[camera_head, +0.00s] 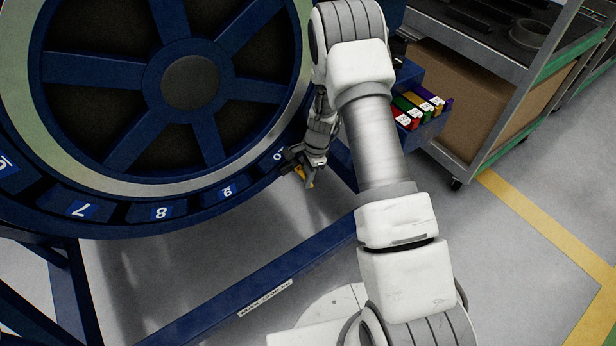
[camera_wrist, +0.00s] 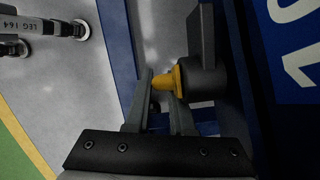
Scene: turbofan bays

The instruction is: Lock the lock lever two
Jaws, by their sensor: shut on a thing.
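A lock lever shows as a dark cylinder with a yellow tapered tip (camera_wrist: 165,80) in the wrist view, and its yellow tip (camera_head: 305,177) shows small at the lower right rim of the big blue ring in the head view. My gripper (camera_wrist: 160,98) is shut on the lever at its yellow tip, one finger on each side. In the head view my gripper (camera_head: 303,165) is at the ring's rim, partly hidden by my arm. A blue label (camera_wrist: 294,45) with large white marks is beside the lever; I cannot read it surely.
The blue turbofan ring (camera_head: 165,190) fills the left, with labels such as 8 (camera_head: 160,212) along its rim. A blue frame beam (camera_head: 265,285) runs below it. A shelf cart (camera_head: 510,135) and a bin of coloured items (camera_head: 425,125) stand right. Floor at lower right is clear.

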